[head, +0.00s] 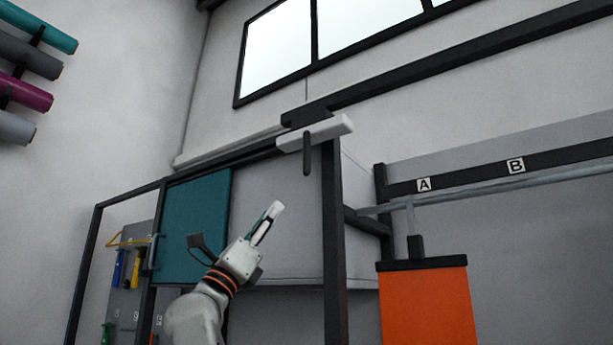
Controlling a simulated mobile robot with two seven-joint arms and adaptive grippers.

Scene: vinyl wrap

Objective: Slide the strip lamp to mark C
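The strip lamp appears to be the short white bar (328,131) under the left end of a dark overhead rail (440,66). A dark handle (307,155) hangs down from it. Mark C does not show among the legible marks.
A dark-framed cabinet with a teal door (195,222) stands behind my arm. An orange panel (427,305) hangs from a lower rail at right, under marks A (424,185) and B (516,166). Coloured rolls (30,92) are on the left wall.

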